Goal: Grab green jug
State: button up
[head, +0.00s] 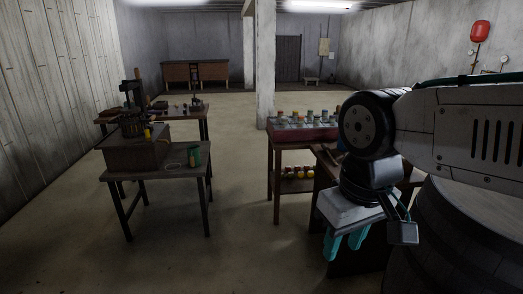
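A small green jug-like container (194,157) stands upright on the near left table (185,178), close to its right side. It is small in the head view, and I cannot make out a handle. My gripper (345,243) hangs at the lower right with its teal fingers pointing down. The fingers are apart, with nothing visible between them. My gripper is far to the right of the green container and nearer to the camera.
A wooden box (137,152) with a dark device on it stands beside the container. A red-sided stand (276,140) in the middle right holds several small jars. A large barrel (450,245) is at the lower right. The floor between the left table and the stand is clear.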

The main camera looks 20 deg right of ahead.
aim_at(194, 155)
jog(key=z, duration=0.3)
jog(key=i, duration=3.3)
jog(key=u, duration=1.5)
